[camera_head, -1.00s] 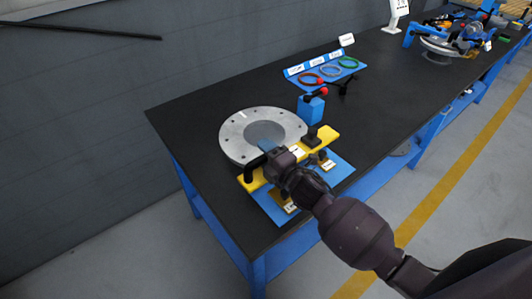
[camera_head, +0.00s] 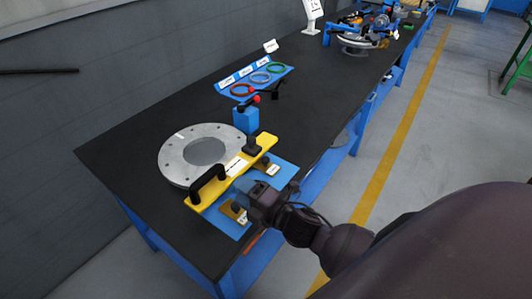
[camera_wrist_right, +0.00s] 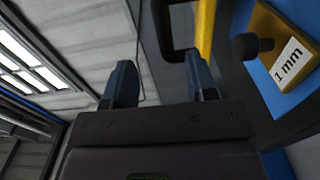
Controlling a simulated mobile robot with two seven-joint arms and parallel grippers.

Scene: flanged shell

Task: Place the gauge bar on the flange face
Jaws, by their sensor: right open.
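The yellow gauge bar (camera_head: 214,186) has a black handle (camera_head: 207,182) at its near left end and a black knob (camera_head: 252,147) at its far end. It lies along the near right edge of the grey flange (camera_head: 172,158), overlapping it in the picture; contact is unclear. My right gripper (camera_head: 246,189) is open and empty, on the front side of the bar, over the blue mat. In the right wrist view, the bar (camera_wrist_right: 205,30) and its handle (camera_wrist_right: 160,30) show beyond the open fingers (camera_wrist_right: 161,82). My left gripper is out of view.
A blue mat (camera_head: 285,170) holds brass blocks with knobs; one (camera_wrist_right: 290,55) reads "1 mm". A blue block with a red knob (camera_head: 246,120) stands behind the bar. A blue tray (camera_head: 272,78) of colored rings lies farther back. The black tabletop left of the flange (camera_head: 120,150) is clear.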

